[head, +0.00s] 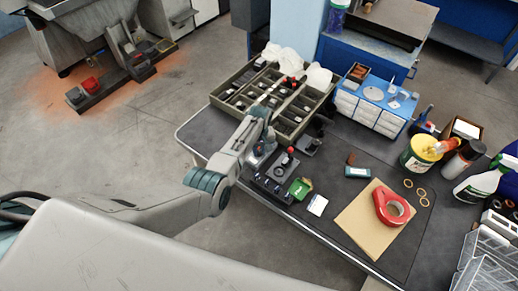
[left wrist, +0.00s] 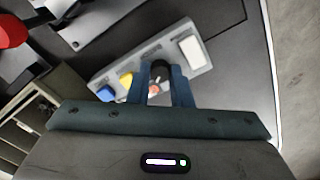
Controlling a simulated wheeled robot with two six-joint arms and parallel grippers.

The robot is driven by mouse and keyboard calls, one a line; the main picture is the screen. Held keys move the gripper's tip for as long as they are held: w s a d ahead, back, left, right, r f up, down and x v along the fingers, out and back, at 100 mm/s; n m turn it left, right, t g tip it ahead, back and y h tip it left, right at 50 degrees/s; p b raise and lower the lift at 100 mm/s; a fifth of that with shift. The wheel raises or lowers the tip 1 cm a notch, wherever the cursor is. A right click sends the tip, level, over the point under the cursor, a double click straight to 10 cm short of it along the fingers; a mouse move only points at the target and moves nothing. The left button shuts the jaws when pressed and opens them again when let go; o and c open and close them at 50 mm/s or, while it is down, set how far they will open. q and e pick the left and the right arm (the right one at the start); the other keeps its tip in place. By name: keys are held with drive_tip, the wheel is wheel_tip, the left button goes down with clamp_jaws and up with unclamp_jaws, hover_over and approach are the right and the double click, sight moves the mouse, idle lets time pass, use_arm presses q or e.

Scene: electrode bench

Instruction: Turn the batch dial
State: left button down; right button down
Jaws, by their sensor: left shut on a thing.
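In the left wrist view a grey control panel (left wrist: 197,58) lies on the dark bench mat. It carries a blue button (left wrist: 106,93), a yellow button (left wrist: 125,79) and a white rectangle (left wrist: 191,49). A dark round dial (left wrist: 160,67) sits between my left gripper's fingertips (left wrist: 160,80), which are shut on it. A small reddish spot shows between the fingers, partly hidden. In the head view my left gripper (head: 262,146) is low over the near left part of the bench, and the arm hides much of the dial area. My right gripper is not in view.
A green divided tray (head: 236,100) stands behind the gripper. A red-knobbed lever (head: 289,155) stands close to its right. Farther right are a blue drawer box (head: 374,100), a red tape dispenser (head: 391,205) on brown card (head: 362,232), and several bottles.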

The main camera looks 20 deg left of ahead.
sight(259, 152)
use_arm(q)
drive_tip(key=m, duration=0.3)
drive_tip(key=shift+m, duration=0.5)
idle(0.4)
drive_tip(key=c, duration=1.3)
unclamp_jaws()
drive_tip(key=shift+r, duration=0.1)
drive_tip(key=shift+r, duration=0.65)
wheel_tip(259, 152, up, 9)
drive_tip(key=b, duration=0.2)
drive_tip(key=shift+r, duration=0.15)
